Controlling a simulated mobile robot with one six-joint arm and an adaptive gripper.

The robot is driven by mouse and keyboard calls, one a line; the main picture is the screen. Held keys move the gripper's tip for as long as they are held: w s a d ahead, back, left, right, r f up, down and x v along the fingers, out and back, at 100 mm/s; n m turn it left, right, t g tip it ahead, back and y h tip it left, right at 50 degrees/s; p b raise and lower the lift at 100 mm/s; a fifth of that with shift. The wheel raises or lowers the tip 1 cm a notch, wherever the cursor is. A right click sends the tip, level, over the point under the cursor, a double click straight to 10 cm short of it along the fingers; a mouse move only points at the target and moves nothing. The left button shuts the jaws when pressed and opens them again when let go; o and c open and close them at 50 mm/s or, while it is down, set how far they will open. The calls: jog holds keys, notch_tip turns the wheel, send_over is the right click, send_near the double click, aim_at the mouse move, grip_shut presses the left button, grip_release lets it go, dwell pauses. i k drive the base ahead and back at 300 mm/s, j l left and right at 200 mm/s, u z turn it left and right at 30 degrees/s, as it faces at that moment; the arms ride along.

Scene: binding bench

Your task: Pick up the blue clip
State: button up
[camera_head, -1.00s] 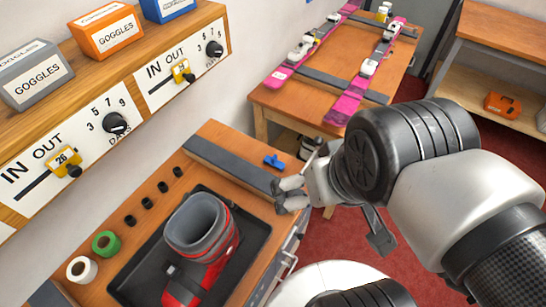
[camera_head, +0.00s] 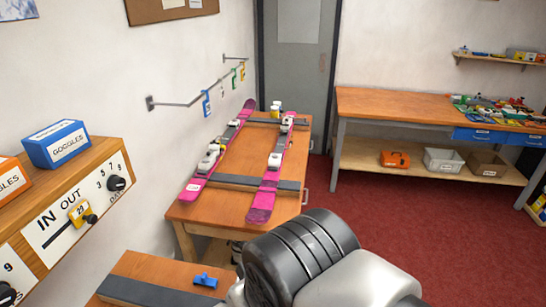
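The blue clip (camera_head: 206,280) is a small blue piece lying on the near wooden bench (camera_head: 165,268), close to its right end and at the lower edge of the picture. It lies beside a dark grey strip (camera_head: 150,292) set across the bench. My arm comes in from the bottom right, and its dark rounded joint is just right of the clip. My gripper is below the picture edge, so its fingers and any hold are hidden.
Behind stands a wooden table (camera_head: 232,172) with two pink skis (camera_head: 266,196) on grey bars. A panel with sliders and knobs (camera_head: 75,215) is on the left wall, with a blue goggles box (camera_head: 56,144) above it. Red floor (camera_head: 400,225) lies open to the right.

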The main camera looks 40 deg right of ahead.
aim_at(204, 280)
jog(key=l+u, duration=0.5)
jog(key=l, duration=0.25)
jog(key=i+l+u, duration=0.2)
jog(key=l+u, duration=0.15)
jog(key=i+l+u, duration=0.15)
jog(key=l+u, duration=0.15)
jog(key=i+l+u, duration=0.15)
jog(key=l+u, duration=0.2)
jog(key=l, duration=0.15)
